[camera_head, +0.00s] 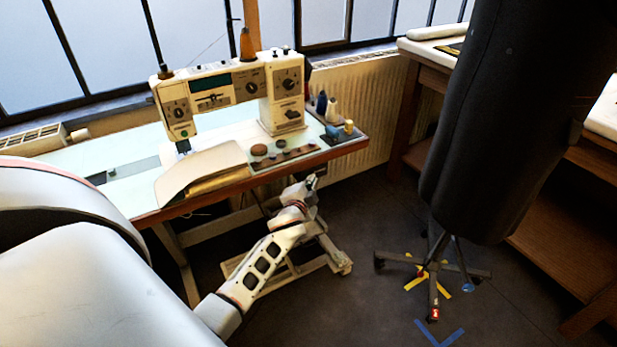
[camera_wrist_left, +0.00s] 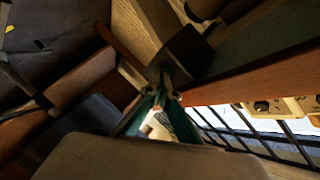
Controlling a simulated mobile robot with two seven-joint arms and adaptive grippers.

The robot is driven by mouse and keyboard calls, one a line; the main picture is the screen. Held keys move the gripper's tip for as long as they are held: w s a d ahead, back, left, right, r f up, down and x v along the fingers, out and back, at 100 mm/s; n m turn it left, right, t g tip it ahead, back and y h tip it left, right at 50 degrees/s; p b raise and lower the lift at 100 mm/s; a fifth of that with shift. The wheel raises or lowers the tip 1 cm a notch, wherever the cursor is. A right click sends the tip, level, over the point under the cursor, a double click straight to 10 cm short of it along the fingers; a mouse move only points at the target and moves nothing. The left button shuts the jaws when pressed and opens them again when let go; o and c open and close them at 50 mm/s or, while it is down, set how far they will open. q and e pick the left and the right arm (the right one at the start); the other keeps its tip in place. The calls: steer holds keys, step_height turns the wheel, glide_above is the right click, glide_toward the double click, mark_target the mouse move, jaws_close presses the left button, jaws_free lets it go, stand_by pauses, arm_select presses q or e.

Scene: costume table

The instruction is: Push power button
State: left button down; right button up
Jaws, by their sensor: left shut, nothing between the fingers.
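The white sewing machine (camera_head: 222,92) stands on the pale table (camera_head: 115,155) by the windows, with dials and buttons on its front. A small green button (camera_head: 184,133) shows low on its left head. I cannot tell for sure which control is the power button. My left gripper (camera_head: 311,182) is shut and empty, in front of the table's edge and below the machine's right end, apart from the machine. In the left wrist view the dark gripper (camera_wrist_left: 166,84) shows in the middle, and part of the machine (camera_wrist_left: 290,107) shows tilted at the right. My right gripper is not in view.
The table's brown front edge (camera_head: 330,156) lies just above my left gripper. Thread spools (camera_head: 322,102), a dark mat with small items, and a cream extension plate (camera_head: 205,168) occupy the tabletop. A tall dark padded form (camera_head: 500,110) on a wheeled base stands at right.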

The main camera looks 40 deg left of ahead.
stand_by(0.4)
arm_select(q)
steer(key=shift+s+d, duration=0.35)
steer(key=shift+d, duration=0.4)
steer(key=s+d, duration=0.2)
steer(key=d, duration=0.3)
steer(key=shift+d, duration=0.3)
steer(key=shift+s, duration=0.1)
stand_by(0.4)
